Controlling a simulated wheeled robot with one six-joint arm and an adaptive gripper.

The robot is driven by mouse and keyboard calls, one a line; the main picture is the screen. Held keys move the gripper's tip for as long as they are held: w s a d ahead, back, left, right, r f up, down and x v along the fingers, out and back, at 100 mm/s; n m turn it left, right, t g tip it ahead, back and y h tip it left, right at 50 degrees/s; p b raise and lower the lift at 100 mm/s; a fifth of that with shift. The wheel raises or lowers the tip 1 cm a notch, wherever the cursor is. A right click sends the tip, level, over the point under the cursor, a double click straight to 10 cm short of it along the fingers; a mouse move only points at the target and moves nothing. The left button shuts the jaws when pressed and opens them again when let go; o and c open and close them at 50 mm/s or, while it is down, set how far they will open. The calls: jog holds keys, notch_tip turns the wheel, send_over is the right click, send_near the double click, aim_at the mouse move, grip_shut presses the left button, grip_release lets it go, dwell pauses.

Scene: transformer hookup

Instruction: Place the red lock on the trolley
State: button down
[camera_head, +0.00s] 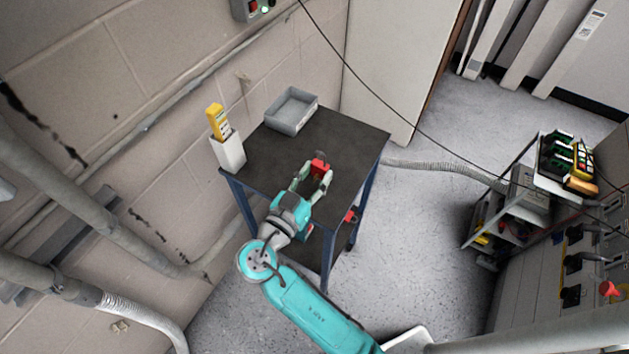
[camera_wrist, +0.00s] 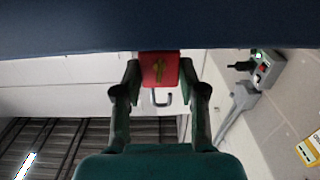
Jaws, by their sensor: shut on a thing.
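The red lock (camera_head: 319,167) is between the fingertips of my gripper (camera_head: 316,178), over the dark-topped table (camera_head: 359,145) with blue legs. I cannot tell whether the lock touches the tabletop. A grey shelved trolley (camera_head: 500,205) stands apart on the right. The pictures do not settle whether the task's trolley is this one or the dark-topped table.
A grey tray (camera_head: 290,125) sits on the table's far side. A white holder (camera_head: 230,153) with a yellow device (camera_head: 217,122) stands at its left corner. The right of the tabletop is clear. The trolley's top carries several devices (camera_head: 566,160). Open floor lies between table and trolley.

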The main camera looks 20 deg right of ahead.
aim_at(315, 186)
jog(key=shift+f, duration=1.8)
jog(key=shift+f, duration=0.15)
jog(key=c, duration=0.7)
grip_release()
jog(key=shift+o, duration=0.2)
jog(key=v, duration=1.2)
jog(key=shift+a, duration=0.1)
